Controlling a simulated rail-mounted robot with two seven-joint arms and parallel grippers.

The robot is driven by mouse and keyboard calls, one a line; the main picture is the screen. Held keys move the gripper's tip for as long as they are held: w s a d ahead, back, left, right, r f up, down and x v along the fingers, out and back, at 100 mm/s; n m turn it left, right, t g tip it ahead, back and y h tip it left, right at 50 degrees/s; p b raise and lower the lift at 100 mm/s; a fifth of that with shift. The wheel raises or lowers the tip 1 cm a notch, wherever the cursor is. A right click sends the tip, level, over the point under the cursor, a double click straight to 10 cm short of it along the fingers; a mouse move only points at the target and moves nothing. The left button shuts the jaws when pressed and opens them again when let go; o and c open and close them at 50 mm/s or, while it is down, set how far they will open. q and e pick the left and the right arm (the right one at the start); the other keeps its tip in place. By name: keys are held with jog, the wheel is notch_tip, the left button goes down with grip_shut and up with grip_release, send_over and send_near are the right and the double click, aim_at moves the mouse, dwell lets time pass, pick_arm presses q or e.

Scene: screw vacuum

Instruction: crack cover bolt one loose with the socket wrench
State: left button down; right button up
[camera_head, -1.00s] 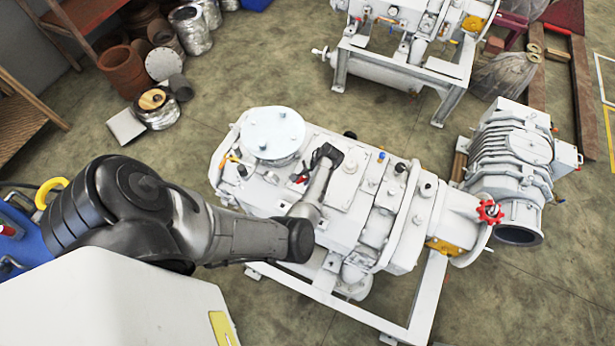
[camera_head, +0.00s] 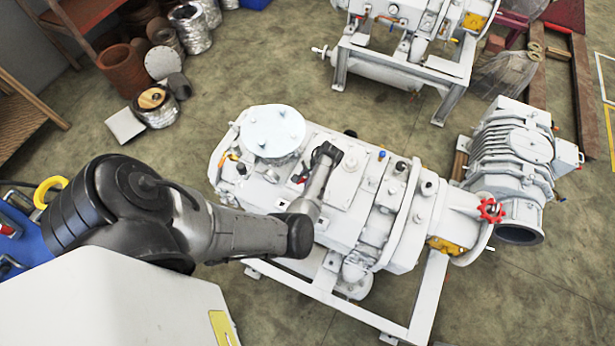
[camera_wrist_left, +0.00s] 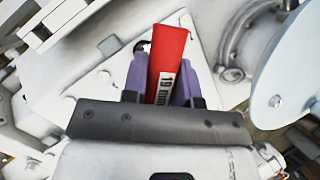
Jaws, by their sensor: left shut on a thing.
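The socket wrench shows in the left wrist view as a red bar (camera_wrist_left: 168,52) with a white size label reading 19 mm. My left gripper (camera_wrist_left: 160,78) is shut on it between two purple fingers. In the head view my left gripper (camera_head: 302,175) is low over the white vacuum pump (camera_head: 345,190), beside its round lid (camera_head: 272,128). The wrench's working end is hidden, and I cannot tell whether it sits on a bolt. Cover bolt one cannot be singled out. My right gripper is out of view.
The round lid (camera_wrist_left: 292,75) stands close to the gripper at the right of the wrist view. A red handwheel (camera_head: 490,210) is at the pump's right end. A second machine (camera_head: 405,55) stands behind, a ribbed grey unit (camera_head: 510,150) to the right.

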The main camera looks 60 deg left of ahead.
pick_arm(q)
jog(key=shift+n+h, duration=0.3)
jog(key=shift+n, duration=0.6)
jog(key=shift+r+p, duration=1.45)
jog(key=shift+p, duration=0.05)
jog(key=shift+r, duration=1.1)
